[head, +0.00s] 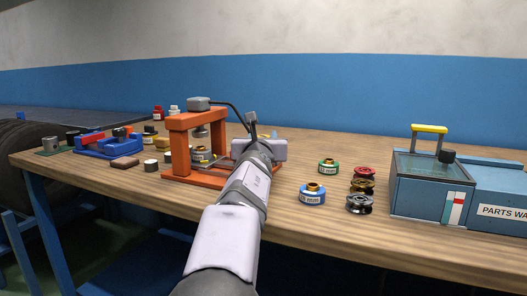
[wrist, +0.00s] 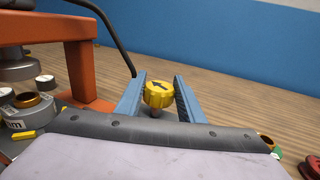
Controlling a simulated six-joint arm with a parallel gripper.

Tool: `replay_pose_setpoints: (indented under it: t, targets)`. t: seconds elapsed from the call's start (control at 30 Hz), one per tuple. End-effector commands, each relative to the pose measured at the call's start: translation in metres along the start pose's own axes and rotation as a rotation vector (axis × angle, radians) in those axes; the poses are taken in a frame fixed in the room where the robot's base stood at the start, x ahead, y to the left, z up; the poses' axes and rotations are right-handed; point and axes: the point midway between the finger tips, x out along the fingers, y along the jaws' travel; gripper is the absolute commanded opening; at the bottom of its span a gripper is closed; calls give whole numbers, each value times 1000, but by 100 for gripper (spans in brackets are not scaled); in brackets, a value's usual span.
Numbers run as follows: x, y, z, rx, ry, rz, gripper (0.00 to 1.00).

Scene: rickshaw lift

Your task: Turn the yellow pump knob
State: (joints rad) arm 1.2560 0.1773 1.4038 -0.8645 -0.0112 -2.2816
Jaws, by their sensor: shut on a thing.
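The yellow pump knob (wrist: 159,95) sits between the two blue fingers of my gripper (wrist: 160,98) in the wrist view. It has a ridged rim and a dark arrow on its top that points up and left. My gripper is shut on the knob, with a finger on each side. In the head view my arm and gripper (head: 262,148) reach over the table beside the orange press frame (head: 181,150). Only a small bit of yellow shows there, and the knob is mostly hidden behind the gripper. A dark hose (wrist: 118,40) runs down toward the knob's left side.
The orange frame stands close on the left of my gripper. Ringed parts, such as a blue one (head: 312,194) and a green one (head: 328,166), and dark spools (head: 360,203) lie to the right. A blue parts washer (head: 432,190) stands farther right. A blue vise (head: 110,145) is far left.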

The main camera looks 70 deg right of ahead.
Motion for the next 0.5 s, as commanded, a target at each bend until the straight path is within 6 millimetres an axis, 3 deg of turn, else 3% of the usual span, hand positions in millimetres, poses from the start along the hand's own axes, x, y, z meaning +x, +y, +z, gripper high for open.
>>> replay_pose_setpoints:
  t: [0.5]
  targets:
    - [-1,2,-2,2,-2,-206,12]
